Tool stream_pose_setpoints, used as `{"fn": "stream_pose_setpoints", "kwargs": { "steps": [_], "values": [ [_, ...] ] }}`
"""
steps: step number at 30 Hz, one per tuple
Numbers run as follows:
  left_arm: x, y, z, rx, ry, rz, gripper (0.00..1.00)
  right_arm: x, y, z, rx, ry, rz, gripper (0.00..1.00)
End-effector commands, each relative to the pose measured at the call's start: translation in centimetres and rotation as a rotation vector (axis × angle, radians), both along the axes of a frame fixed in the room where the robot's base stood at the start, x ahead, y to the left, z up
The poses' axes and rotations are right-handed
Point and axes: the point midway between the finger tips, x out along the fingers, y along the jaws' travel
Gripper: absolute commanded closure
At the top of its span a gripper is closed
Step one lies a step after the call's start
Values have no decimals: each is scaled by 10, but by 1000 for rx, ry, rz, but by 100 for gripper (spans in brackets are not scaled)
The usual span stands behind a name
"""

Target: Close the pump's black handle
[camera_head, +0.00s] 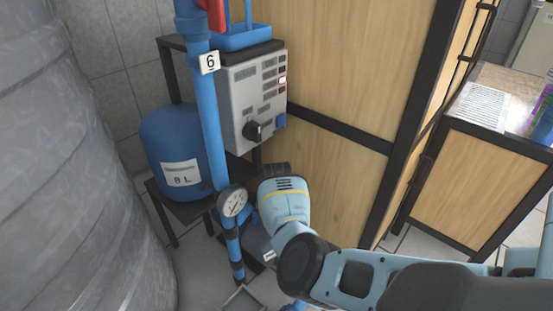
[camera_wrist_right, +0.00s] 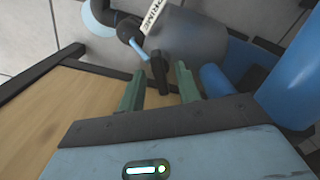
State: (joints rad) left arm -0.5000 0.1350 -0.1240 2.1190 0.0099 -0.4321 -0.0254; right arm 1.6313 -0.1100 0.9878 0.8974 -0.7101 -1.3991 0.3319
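The pump (camera_wrist_right: 195,42) shows in the right wrist view as a grey cylinder with a white "PRIME" label (camera_wrist_right: 153,16). Its black handle (camera_wrist_right: 157,68) sticks out toward my right gripper (camera_wrist_right: 160,78). The two green fingers are open, one on each side of the handle, with gaps visible on both sides. In the head view my right arm comes in from the right, and its gripper (camera_head: 276,172) is low beside the wooden panel. The arm covers most of the pump there, and the handle is hidden. My left gripper is not in view.
A blue pipe (camera_head: 211,130) with a pressure gauge (camera_head: 233,201) stands left of my right arm. Behind are a grey control box (camera_head: 253,95) with a black knob and a blue tank (camera_head: 178,150). A large grey tank (camera_head: 70,180) fills the left. A wooden panel (camera_head: 335,70) stands close behind the gripper.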

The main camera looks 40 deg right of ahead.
Motion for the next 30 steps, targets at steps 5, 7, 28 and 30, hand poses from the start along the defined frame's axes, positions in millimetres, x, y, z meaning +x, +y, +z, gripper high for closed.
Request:
{"fn": "stream_pose_setpoints", "kwargs": {
  "steps": [5, 7, 28, 30],
  "values": [
    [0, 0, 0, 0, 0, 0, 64, 0, 0, 0, 0, 0, 0, 73],
    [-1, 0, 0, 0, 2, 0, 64, 0, 0, 0, 0, 0, 0, 82],
    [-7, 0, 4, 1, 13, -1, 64, -1, -1, 1, -2, 3, -125, 100],
    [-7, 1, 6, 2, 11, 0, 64, -1, -1, 1, -1, 2, -176, 100]
  ]
}}
